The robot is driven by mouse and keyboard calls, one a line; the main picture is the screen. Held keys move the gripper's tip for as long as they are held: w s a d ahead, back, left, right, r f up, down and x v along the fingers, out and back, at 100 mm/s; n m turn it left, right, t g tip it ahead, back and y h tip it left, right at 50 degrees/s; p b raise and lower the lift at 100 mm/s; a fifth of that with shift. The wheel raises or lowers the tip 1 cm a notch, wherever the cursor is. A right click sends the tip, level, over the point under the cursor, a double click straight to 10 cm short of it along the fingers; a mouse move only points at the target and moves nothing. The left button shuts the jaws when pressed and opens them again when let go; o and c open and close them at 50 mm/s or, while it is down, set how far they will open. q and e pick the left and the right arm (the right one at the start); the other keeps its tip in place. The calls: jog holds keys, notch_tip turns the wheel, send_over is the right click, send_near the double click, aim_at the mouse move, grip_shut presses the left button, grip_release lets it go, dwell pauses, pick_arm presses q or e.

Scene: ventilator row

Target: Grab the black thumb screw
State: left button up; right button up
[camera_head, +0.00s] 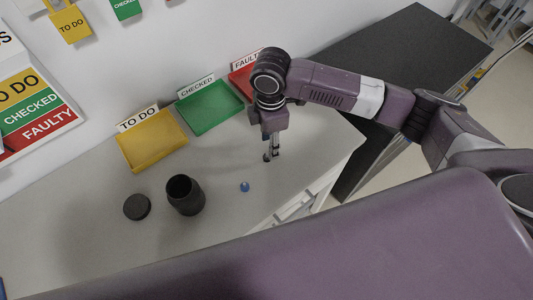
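My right gripper (271,156) points down over the grey table, with its narrow fingertips low near the tabletop. Its two fingers look close together, but the view is too small to tell whether they are open or shut, or whether anything is between them. I cannot make out a black thumb screw for certain. A small blue knob-like piece (245,187) lies on the table to the lower left of the gripper, apart from it. A black open cylinder (186,196) stands farther left, and a flat round black piece (137,207) lies beside it. My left gripper is not in view.
Yellow (152,142), green (210,108) and red (243,82) trays labelled TO DO, CHECKED and FAULTY line the wall side of the grey table (85,235). A dark cabinet (395,45) stands beyond the table's right end.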

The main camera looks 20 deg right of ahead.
aim_at(267, 154)
jog(key=f, duration=0.1)
jog(key=f+p, duration=0.1)
jog(key=f, duration=0.3)
jog(key=shift+a+f, duration=0.1)
jog(key=shift+a, duration=0.3)
jog(key=c, duration=0.9)
